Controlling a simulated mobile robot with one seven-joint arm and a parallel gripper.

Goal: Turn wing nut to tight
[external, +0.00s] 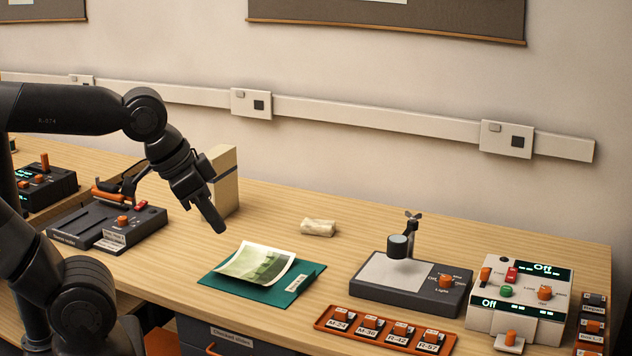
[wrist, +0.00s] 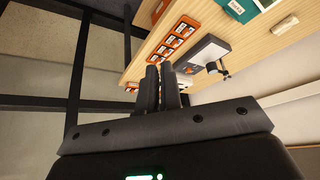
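The wing nut (external: 413,215) is a small dark winged piece at the top of a post behind a dark round loupe (external: 398,246). The loupe stands over a light panel with a dark base (external: 405,301). The wrist view shows the loupe (wrist: 212,68) and a dark piece beside it that looks like the wing nut (wrist: 226,73), too small to read its angle. My gripper (external: 219,229) points down, well left of the wing nut and apart from it. Its fingers (wrist: 159,68) look shut together with nothing between them.
A teal folder (external: 230,285) with a green photo and a cream roll (external: 318,228) lie between my gripper and the light panel. An orange tray (external: 340,338) is in front; a control box (external: 505,325) stands right. A beige box (external: 228,180) is close behind my gripper.

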